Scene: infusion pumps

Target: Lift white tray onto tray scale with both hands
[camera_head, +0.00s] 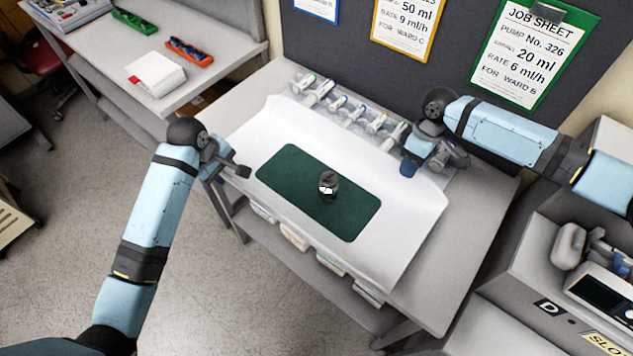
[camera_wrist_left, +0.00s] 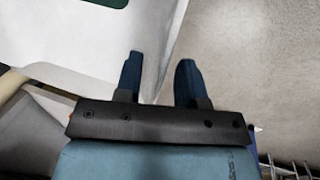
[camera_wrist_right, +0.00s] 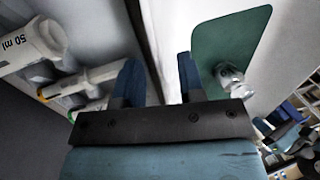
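The white tray (camera_head: 300,128), a wide sheet with curved-up ends, lies on the grey table with a dark green mat (camera_head: 285,178) and a small glass-like object (camera_head: 328,185) in its middle. My left gripper (camera_head: 244,177) is at the tray's left side. In the left wrist view its fingers (camera_wrist_left: 158,62) are apart, with the tray's edge (camera_wrist_left: 165,40) running between them. My right gripper (camera_head: 408,168) is at the tray's far right side. In the right wrist view its fingers (camera_wrist_right: 157,65) are apart around the line of the tray edge. Contact is unclear. I cannot make out the tray scale.
Several syringes (camera_head: 345,108) lie in a row behind the tray, close to my right gripper. A dark board with job sheets (camera_head: 527,50) stands behind. A side bench (camera_head: 110,75) is at upper left. A pump device (camera_head: 600,290) is at right.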

